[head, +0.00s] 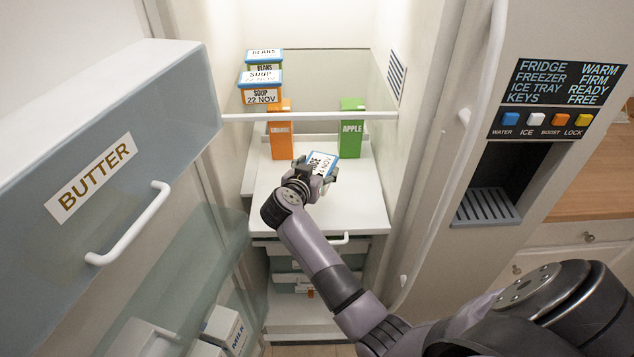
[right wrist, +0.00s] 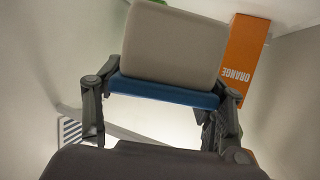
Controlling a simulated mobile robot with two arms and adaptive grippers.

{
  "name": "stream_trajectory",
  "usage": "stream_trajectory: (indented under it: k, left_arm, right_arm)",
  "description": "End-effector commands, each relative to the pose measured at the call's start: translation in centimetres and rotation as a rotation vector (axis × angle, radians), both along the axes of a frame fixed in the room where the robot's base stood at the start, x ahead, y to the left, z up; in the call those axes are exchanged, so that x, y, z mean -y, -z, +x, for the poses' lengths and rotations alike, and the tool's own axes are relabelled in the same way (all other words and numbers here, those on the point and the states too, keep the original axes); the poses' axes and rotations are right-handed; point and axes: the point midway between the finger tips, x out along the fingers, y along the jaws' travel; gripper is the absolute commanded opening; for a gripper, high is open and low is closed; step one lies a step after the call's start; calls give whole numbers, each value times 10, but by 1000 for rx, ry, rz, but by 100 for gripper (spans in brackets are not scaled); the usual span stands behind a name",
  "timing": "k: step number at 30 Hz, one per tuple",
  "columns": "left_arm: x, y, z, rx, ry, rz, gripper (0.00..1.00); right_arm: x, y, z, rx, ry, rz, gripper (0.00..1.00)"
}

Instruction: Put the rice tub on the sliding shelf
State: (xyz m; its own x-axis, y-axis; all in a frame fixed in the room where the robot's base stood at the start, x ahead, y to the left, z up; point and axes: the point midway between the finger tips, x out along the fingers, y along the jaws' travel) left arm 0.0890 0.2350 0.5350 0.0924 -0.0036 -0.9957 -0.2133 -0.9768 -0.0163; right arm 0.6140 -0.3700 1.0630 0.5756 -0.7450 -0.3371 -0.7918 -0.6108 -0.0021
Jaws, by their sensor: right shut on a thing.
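The rice tub (head: 322,164), a small box with a blue lid and a label partly reading "22 NOV", is gripped and tilted in my right gripper (head: 313,178). In the right wrist view the tub's pale grey body (right wrist: 174,45) and blue lid (right wrist: 166,92) sit between the two fingers. The sliding shelf (head: 352,205) is a white board in the open fridge, with bare room at its front. The tub is over this shelf; I cannot tell whether it touches it. My left gripper is not in view.
An orange carton (head: 281,135) and a green apple carton (head: 351,132) stand behind the tub. Soup (head: 261,90) and beans (head: 264,55) tubs are stacked upper left on a glass shelf (head: 330,80). The open door with a butter bin (head: 100,180) is at left.

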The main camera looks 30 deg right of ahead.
Motion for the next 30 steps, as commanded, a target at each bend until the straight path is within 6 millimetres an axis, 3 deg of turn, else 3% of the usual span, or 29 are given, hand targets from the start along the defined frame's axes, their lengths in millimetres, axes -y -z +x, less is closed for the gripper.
stream_trajectory:
  k: [3, 15, 29, 30]
  left_arm:
    - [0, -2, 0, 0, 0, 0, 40]
    - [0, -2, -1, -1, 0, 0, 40]
    - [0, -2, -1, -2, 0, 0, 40]
    - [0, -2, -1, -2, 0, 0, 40]
  right_arm:
    - [0, 22, 0, -4, -1, -5, 6]
    - [-1, 70, 0, -1, -1, -5, 6]
    - [-1, 79, 0, 2, -1, -4, 6]
    - [-1, 80, -1, 0, 0, -2, 67]
